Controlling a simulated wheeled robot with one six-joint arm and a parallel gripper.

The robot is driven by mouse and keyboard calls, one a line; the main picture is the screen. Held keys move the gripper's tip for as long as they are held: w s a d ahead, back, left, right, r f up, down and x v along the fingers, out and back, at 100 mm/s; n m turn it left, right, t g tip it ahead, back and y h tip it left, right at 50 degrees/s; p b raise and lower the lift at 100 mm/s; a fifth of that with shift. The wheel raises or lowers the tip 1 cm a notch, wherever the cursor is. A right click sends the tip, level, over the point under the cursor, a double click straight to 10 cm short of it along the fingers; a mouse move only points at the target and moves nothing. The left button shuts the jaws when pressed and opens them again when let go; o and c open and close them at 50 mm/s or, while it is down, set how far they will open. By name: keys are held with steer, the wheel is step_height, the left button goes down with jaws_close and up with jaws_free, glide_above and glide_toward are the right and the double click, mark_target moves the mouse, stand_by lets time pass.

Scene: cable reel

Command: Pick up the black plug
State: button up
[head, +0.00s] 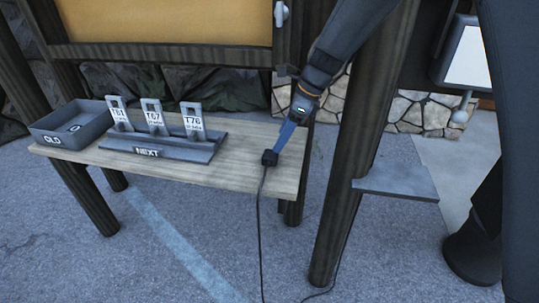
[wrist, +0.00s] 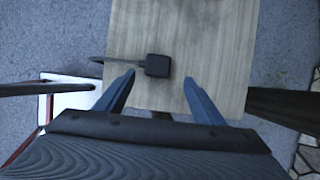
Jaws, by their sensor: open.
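The black plug (head: 270,157) is a small dark block on the right end of the wooden table, with its cable hanging over the front edge. In the wrist view the plug (wrist: 157,66) lies beyond and between the two blue fingertips, a little left of the middle, and its cable runs off to the left. My gripper (head: 285,142) reaches down from above just over the plug. In the wrist view my gripper (wrist: 159,76) is open, its fingers apart with nothing held. Whether a finger touches the plug cannot be told.
A grey rack (head: 163,148) marked NEXT holds 3 tags on the table (head: 240,165). A grey tray (head: 72,124) marked OLD stands at the left end. A dark wooden post (head: 345,190) rises right of the table, with a small grey shelf (head: 397,182) beside it.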

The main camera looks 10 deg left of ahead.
mark_target(272, 154)
steer(key=x, duration=0.2)
steer(key=p+x, duration=0.1)
steer(key=x, duration=0.2)
steer(key=p+x, duration=0.1)
steer(key=x, duration=0.1)
steer(key=shift+s+a+f, duration=0.15)
steer(key=shift+s+f, duration=0.1)
steer(key=c, duration=1)
